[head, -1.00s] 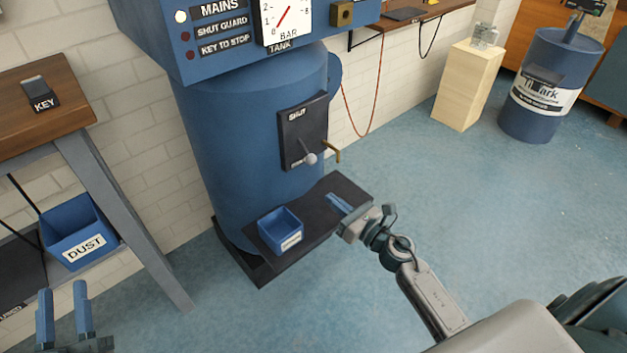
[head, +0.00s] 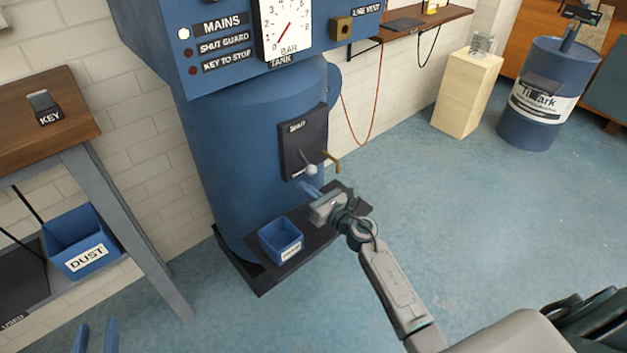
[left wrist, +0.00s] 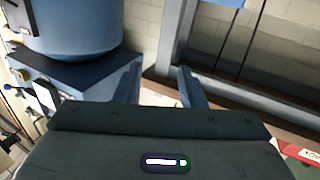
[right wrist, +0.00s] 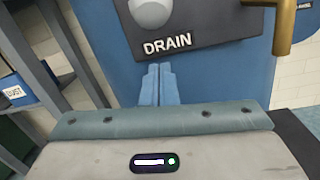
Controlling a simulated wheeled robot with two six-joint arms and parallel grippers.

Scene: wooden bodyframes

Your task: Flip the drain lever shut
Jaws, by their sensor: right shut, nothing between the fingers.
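The drain lever shows as a pale round knob (head: 311,169) at the lower end of a black plate (head: 299,145) on the blue tank. The plate reads SHUT at its top. In the right wrist view the knob (right wrist: 150,12) sits just above the word DRAIN. My right gripper (head: 307,188) is shut and empty just below the knob, pointing at the tank. Its closed blue fingers (right wrist: 160,82) show below the plate, apart from the knob. My left gripper (left wrist: 160,88) is open and empty; its fingertips (head: 96,337) show at the bottom left of the head view.
A brass spout (head: 331,162) sticks out right beside the knob. A dark shelf (head: 285,258) with a small blue bin (head: 281,240) lies under the right gripper. A wooden table (head: 50,125) with a KEY holder stands left.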

